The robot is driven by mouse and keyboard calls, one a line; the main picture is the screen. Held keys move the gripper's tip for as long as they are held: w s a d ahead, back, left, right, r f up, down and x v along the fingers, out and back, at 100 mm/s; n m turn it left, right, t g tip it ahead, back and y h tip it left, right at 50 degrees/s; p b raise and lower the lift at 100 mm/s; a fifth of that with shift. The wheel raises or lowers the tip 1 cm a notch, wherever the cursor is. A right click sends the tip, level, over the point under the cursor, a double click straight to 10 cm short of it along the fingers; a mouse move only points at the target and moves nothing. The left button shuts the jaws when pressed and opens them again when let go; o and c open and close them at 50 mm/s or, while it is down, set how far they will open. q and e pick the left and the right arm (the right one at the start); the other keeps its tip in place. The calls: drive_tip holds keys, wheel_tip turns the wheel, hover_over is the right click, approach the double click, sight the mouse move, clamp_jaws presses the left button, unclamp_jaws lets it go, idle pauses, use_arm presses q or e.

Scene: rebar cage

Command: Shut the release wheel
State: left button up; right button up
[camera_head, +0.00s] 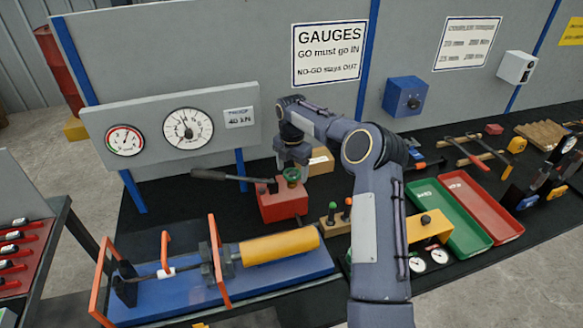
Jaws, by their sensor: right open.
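The release wheel (292,174) is a small green wheel on top of the red hand pump (282,204), which stands on the black bench top. My right gripper (292,161) is open and points down just above the wheel, its fingers close to the wheel's sides. I cannot tell whether the fingers touch it. The pump's dark lever (222,176) reaches out to the left. My left gripper is not in view.
A blue test bed (190,293) with an orange guard frame and yellow cylinder (280,245) lies in front of the pump. Two gauges sit on a grey panel (228,99) behind. Green (437,199) and red (476,194) trays lie to the right.

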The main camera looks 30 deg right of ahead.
drive_tip(key=shift+f, duration=0.2)
drive_tip(key=shift+c, duration=0.3)
drive_tip(key=c, duration=0.9)
